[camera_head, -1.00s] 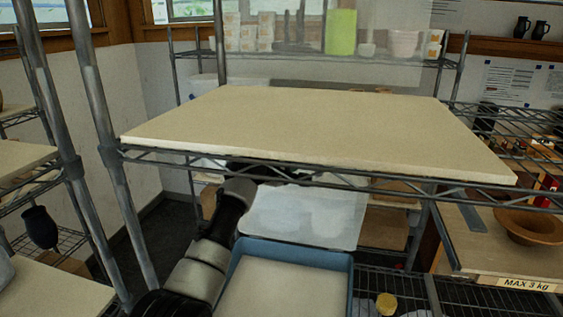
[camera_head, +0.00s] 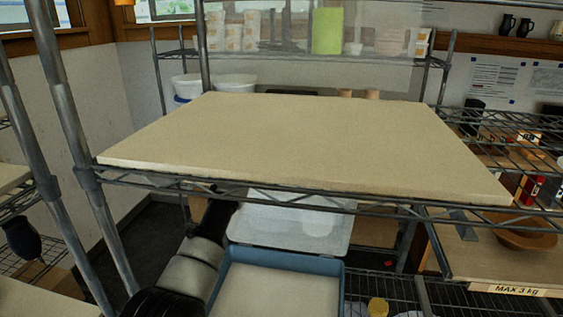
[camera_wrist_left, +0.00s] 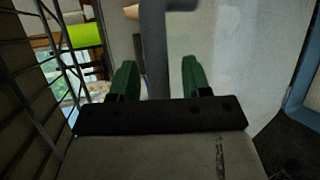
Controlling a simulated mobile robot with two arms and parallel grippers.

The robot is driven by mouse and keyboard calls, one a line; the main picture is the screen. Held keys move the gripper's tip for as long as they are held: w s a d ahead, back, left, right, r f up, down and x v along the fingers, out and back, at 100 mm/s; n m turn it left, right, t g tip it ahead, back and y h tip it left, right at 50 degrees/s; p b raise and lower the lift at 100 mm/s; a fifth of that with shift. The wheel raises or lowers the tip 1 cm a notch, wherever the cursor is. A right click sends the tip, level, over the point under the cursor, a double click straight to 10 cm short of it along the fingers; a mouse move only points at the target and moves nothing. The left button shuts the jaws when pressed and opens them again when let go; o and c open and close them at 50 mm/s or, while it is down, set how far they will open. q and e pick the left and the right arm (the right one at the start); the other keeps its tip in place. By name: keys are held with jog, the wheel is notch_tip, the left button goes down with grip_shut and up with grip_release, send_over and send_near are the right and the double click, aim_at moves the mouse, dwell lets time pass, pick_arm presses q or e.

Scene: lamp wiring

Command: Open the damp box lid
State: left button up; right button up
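The damp box is a blue tub (camera_head: 338,265) with a pale slab inside, below the board shelf in the head view. Its translucent lid (camera_head: 270,232) stands raised and tilted back along the tub's far side; its top is hidden by the shelf. My left arm reaches up beside the tub's left side, and its gripper is hidden behind the shelf edge. In the left wrist view my left gripper (camera_wrist_left: 157,80) has its green fingers apart. A grey bar shows between them; I cannot tell whether they touch it. A pale panel, apparently the lid (camera_wrist_left: 245,50), is to the right.
A wire shelf with a wide beige board (camera_head: 300,140) hangs over the tub. Metal posts (camera_head: 70,130) stand at the left. A wooden bowl (camera_head: 525,236) sits on a board at the right. A yellow-capped container (camera_head: 378,307) is right of the tub.

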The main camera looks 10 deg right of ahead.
pick_arm(q)
jog(key=shift+a, duration=0.1)
jog(key=shift+s+a+r, duration=0.1)
jog(key=shift+s+a, duration=0.15)
jog(key=shift+s, duration=0.1)
jog(key=f+b+v, duration=0.3)
jog(key=b+v, duration=0.4)
jog(key=v, duration=0.8)
jog(key=shift+s+a+b, duration=0.35)
jog(key=shift+s+a, duration=0.15)
jog(key=shift+s, duration=0.05)
jog(key=shift+f, duration=0.15)
